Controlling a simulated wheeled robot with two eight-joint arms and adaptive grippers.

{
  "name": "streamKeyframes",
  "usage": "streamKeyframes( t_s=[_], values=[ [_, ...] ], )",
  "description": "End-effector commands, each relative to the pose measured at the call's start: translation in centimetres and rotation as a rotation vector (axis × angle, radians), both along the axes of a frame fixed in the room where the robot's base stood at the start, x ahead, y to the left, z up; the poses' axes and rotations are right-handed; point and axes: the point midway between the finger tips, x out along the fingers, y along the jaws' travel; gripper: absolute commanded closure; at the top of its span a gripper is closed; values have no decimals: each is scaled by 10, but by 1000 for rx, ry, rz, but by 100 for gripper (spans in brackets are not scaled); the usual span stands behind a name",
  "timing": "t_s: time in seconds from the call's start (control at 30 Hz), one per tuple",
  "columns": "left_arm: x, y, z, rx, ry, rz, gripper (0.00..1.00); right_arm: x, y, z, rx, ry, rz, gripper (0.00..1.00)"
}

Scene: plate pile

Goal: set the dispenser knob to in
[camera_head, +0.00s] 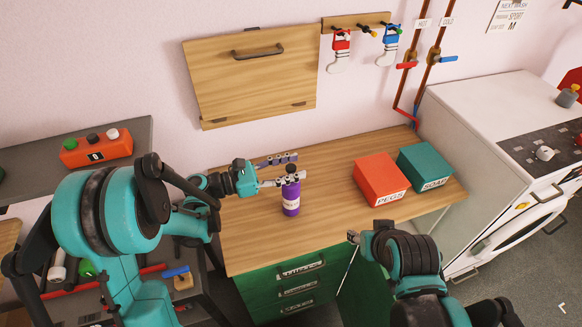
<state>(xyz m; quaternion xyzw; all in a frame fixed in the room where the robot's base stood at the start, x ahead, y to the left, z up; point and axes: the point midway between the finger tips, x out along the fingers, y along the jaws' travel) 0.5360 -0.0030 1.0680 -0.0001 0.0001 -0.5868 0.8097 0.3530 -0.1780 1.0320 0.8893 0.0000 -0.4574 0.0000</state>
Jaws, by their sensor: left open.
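A purple bottle (291,198) with a white label and dark top stands upright on the wooden counter. My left gripper (280,170) is open at the bottle's top, its two fingers apart; the dark top shows between them, and I cannot tell whether they touch it. I cannot tell for certain which part is the dispenser knob. A pale knob (545,153) shows on the dark panel of the white appliance at the right. My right gripper (353,237) is mostly hidden by its own wrist near the counter's front edge, so its jaws are unclear.
A red PEGS box (380,178) and a teal SOAP box (425,166) stand on the counter (250,245), right of the bottle. Red and blue pipe valves are on the wall behind. A red button box (96,148) sits on the left shelf.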

Motion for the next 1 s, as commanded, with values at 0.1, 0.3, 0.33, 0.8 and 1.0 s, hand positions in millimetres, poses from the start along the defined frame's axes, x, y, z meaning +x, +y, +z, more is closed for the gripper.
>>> streamKeyframes(
  t_s=[0.1, 0.3, 0.33, 0.8, 1.0],
  values=[
    [0, 0, 0, 0, 0, 0, 58, 0, 0, 0, 0, 0, 0, 55],
    [0, 0, 0, 0, 0, 0, 100, 0, 0, 0, 0, 0, 0, 55],
    [0, 1, 0, 0, 0, 0, 100, 0, 0, 0, 0, 0, 0, 55],
    [0, 1, -33, 1, 0, 0, 100, 0, 0, -29, 0, 0, 0, 55],
    [0, 1, -38, 4, 0, 0, 100, 0, 0, -33, 0, 0, 0, 55]
  ],
)
